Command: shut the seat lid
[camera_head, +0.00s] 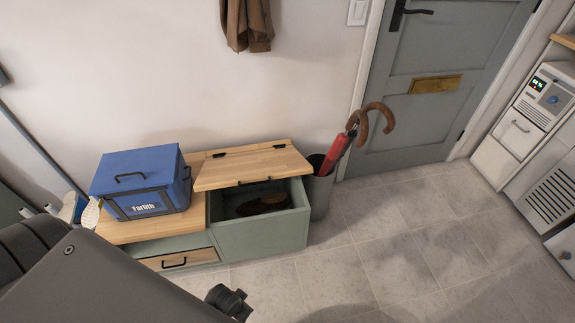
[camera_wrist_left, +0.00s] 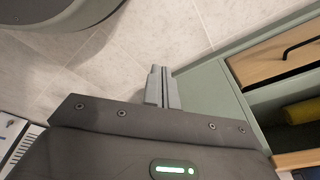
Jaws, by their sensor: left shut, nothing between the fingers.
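The wooden seat lid (camera_head: 253,165) is raised at a tilt on the right part of the green bench (camera_head: 262,234), with dark hinges along its back edge. The compartment beneath is open at the front, and dark brown shoes (camera_head: 265,203) show inside it. My left gripper (camera_wrist_left: 161,86) is shut and empty in the left wrist view, beside the green bench side (camera_wrist_left: 205,105); I cannot tell whether it touches. In the head view my left arm fills the lower left, and its fingertips are not clearly visible. My right gripper is in neither view.
A blue box (camera_head: 140,180) sits on the bench's left top, above a drawer (camera_head: 178,260). A grey bin (camera_head: 321,190) holding a red umbrella (camera_head: 335,154) stands close to the bench's right. The tiled floor (camera_head: 400,240) in front is clear. A yellow roll (camera_wrist_left: 303,110) shows in the left wrist view.

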